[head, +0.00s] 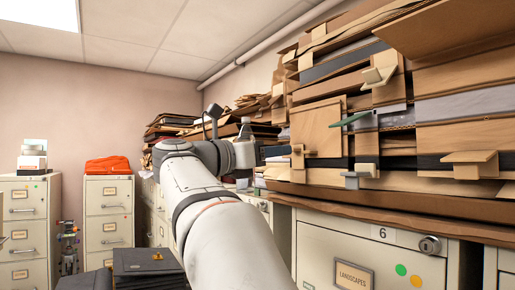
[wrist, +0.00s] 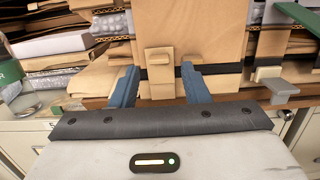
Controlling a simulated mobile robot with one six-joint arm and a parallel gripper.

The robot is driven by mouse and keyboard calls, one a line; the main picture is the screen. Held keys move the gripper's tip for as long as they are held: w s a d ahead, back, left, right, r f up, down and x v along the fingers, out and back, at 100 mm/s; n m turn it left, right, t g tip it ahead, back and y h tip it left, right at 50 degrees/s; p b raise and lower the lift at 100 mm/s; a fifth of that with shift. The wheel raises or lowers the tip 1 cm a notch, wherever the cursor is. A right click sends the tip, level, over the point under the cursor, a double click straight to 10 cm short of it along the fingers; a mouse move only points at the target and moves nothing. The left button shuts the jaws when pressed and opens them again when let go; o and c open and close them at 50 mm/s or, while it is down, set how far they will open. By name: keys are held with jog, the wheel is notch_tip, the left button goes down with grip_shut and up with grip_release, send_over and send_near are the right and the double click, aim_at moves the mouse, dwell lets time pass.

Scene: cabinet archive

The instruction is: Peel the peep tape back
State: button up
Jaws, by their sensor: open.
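My gripper (wrist: 160,84) is open, with its two blue fingers pointing at an upright brown cardboard parcel (wrist: 204,35). A small tan tab (wrist: 159,57) stands out from the parcel's face, between and just beyond the fingertips; it looks like the tape, but I cannot be sure. A dark band runs across the parcel behind the fingers. Nothing is held, and I cannot tell whether the fingers touch the parcel. In the head view the gripper (head: 277,153) reaches the left part of the stack, beside the tab (head: 298,157); my arm hides part of it.
Stacked cardboard and folders (head: 465,120) fill the cabinet tops, with several tabs and clips jutting out. A grey clip (wrist: 279,86) sits right of the fingers. A glass jar (wrist: 24,100) stands at left. A drawer cabinet (head: 325,245) is below. An orange cloth (head: 107,165) lies farther back.

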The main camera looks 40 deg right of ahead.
aim_at(298, 156)
jog(key=d, duration=0.1)
jog(key=d+p, duration=0.1)
jog(key=d, duration=0.1)
jog(key=shift+s+d+r+p, duration=0.1)
jog(key=shift+s+r+p, duration=0.1)
jog(key=shift+r+p, duration=0.15)
jog(key=f+b, duration=0.2)
jog(key=a+f+b, duration=0.1)
jog(key=f+b, duration=0.1)
jog(key=b, duration=0.1)
jog(key=shift+w+a+f, duration=0.1)
jog(key=shift+f, duration=0.25)
jog(key=shift+r, duration=0.4)
jog(key=shift+d+r+p, duration=0.45)
jog(key=shift+r+p, duration=0.25)
jog(key=shift+r, duration=0.15)
jog(key=shift+d+r+p, duration=0.2)
jog(key=shift+r+p, duration=0.15)
jog(key=shift+r, duration=0.2)
jog(key=shift+d+r+p, duration=0.2)
jog(key=shift+r+p, duration=0.15)
jog(key=shift+r, duration=0.15)
